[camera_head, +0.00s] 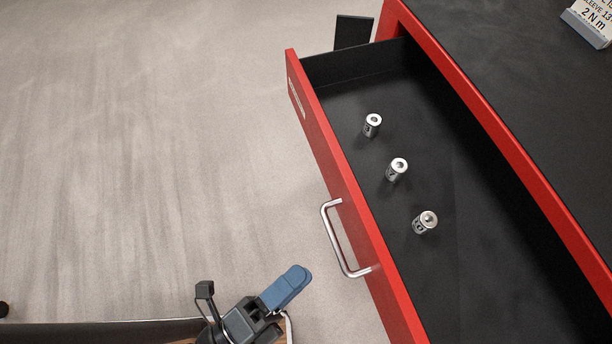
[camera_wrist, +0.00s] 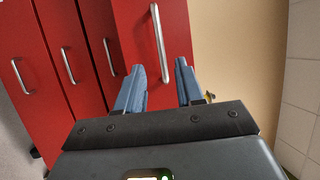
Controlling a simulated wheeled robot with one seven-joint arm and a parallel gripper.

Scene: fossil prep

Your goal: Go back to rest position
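My gripper (camera_head: 287,287) shows at the bottom of the head view, outside the open drawer and to the lower left of its handle. In the wrist view its two blue fingers (camera_wrist: 160,72) stand apart with nothing held between them. The red drawer (camera_head: 340,178) is pulled open, with a silver bar handle (camera_head: 336,240) on its front. The handle is apart from my fingers in the head view. In the wrist view a bar handle (camera_wrist: 160,43) shows beyond the fingertips.
Three metal sockets (camera_head: 372,125) (camera_head: 397,169) (camera_head: 425,222) stand in the drawer on its black floor. A label stand (camera_head: 590,22) sits on the dark cabinet top. Other closed red drawers (camera_wrist: 60,50) show in the wrist view.

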